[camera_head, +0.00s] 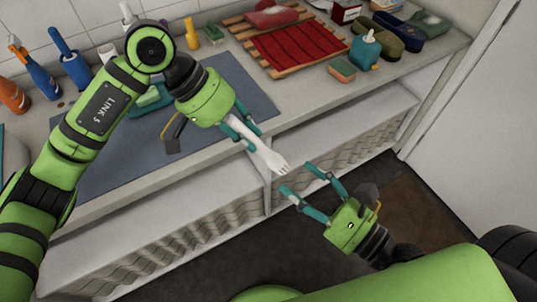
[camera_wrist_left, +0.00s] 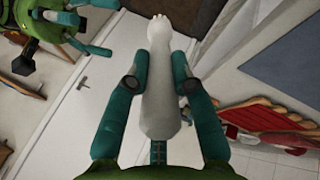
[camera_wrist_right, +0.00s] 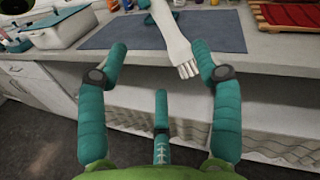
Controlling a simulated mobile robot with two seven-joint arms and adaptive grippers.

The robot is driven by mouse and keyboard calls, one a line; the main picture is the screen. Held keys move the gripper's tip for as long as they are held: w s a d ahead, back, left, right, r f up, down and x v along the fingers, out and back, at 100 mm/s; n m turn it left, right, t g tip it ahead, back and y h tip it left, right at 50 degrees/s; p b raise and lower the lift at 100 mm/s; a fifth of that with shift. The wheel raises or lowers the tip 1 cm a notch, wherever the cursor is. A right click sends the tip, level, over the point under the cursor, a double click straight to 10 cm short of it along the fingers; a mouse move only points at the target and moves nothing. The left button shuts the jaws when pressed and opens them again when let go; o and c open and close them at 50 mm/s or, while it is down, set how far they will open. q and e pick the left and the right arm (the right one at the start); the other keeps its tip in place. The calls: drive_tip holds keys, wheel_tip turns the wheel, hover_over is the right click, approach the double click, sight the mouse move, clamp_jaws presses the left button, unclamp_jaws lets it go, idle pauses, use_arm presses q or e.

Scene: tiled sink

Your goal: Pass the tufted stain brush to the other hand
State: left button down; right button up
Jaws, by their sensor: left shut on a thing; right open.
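The tufted stain brush (camera_head: 262,149) is white with a long handle and a tufted end. My left gripper (camera_head: 247,138) is shut on its handle and holds it in the air in front of the counter edge, tufted end toward my right gripper. In the left wrist view the brush (camera_wrist_left: 159,95) lies between the fingers. My right gripper (camera_head: 300,181) is open and empty, just below and to the right of the tufts. In the right wrist view the brush's tufted end (camera_wrist_right: 178,45) shows beyond the open fingers, near the right fingertip. I see no contact between them.
The counter holds a blue-grey mat (camera_head: 100,165), a red cloth on a wooden rack (camera_head: 300,45), a blue bottle (camera_head: 365,50), a sponge (camera_head: 341,70) and dark slippers (camera_head: 378,38). Spray bottles (camera_head: 40,75) stand by the wall. Floor space before the counter is open.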

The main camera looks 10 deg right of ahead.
sight(258, 147)
drive_tip(key=x, duration=1)
drive_tip(key=shift+a, duration=0.1)
drive_tip(key=c, duration=1.3)
use_arm(q)
drive_tip(key=c, duration=1)
unclamp_jaws()
use_arm(e)
drive_tip(key=shift+o, duration=0.2)
